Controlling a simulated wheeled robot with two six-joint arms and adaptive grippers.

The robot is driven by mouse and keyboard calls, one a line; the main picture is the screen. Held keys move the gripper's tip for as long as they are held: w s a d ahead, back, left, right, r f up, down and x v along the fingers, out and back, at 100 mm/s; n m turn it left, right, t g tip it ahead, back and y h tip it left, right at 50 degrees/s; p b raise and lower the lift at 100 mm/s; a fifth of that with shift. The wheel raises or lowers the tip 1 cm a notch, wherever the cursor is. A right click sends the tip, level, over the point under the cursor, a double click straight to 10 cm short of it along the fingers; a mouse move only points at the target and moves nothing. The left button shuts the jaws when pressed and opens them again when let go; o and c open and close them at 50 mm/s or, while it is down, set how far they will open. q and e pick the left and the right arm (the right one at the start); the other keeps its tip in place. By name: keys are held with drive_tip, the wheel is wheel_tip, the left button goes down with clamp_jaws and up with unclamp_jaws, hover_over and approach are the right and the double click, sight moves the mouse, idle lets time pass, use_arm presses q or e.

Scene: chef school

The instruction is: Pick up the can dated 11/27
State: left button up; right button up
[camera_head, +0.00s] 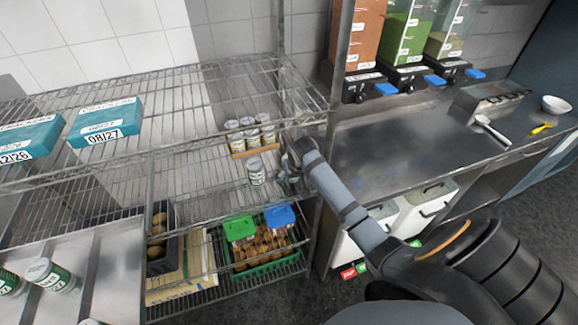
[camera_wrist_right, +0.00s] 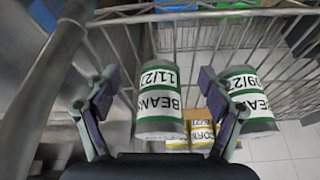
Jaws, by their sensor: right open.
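The can dated 11/27 (camera_wrist_right: 160,100) is a white BEANS can with green bands. In the right wrist view it shows between the spread fingers of my right gripper (camera_wrist_right: 158,97). The fingers look apart from it; how deep it sits between them I cannot tell. A similar can dated 09/27 (camera_wrist_right: 248,100) stands just right of it, partly behind the right finger. In the head view my right gripper (camera_head: 287,172) is at the right end of the middle wire shelf, beside a green-banded can (camera_head: 256,171) whose date is too small to read. My left gripper is not in view.
Several yellow-banded cans (camera_head: 252,132) stand behind on a wooden riser (camera_head: 250,151). A metal post (camera_wrist_right: 45,75) is close left in the wrist view. Teal boxes (camera_head: 105,122) lie on the upper shelf. A green crate (camera_head: 268,262) sits below. The shelf left of the cans is clear.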

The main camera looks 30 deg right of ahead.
drive_tip(key=shift+w+d, duration=0.1)
drive_tip(key=shift+w, duration=0.55)
drive_tip(key=shift+w+f, duration=0.1)
drive_tip(key=shift+w, duration=0.1)
drive_tip(key=shift+w+d+r, duration=0.2)
drive_tip(key=shift+d, duration=0.05)
drive_tip(key=w, duration=0.1)
drive_tip(key=w+d+p, duration=0.1)
drive_tip(key=w+f+p, duration=0.1)
drive_tip(key=w, duration=0.1)
drive_tip(key=shift+w+d, duration=0.1)
drive_tip(key=shift+d, duration=0.1)
drive_tip(key=shift+f, duration=0.25)
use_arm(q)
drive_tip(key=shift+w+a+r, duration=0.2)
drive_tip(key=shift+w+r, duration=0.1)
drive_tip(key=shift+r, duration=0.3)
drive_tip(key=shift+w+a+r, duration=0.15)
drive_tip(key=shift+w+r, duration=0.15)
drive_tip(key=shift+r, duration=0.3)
use_arm(e)
drive_tip(key=shift+r, duration=0.1)
drive_tip(key=shift+c, duration=1.1)
drive_tip(key=c, duration=1.3)
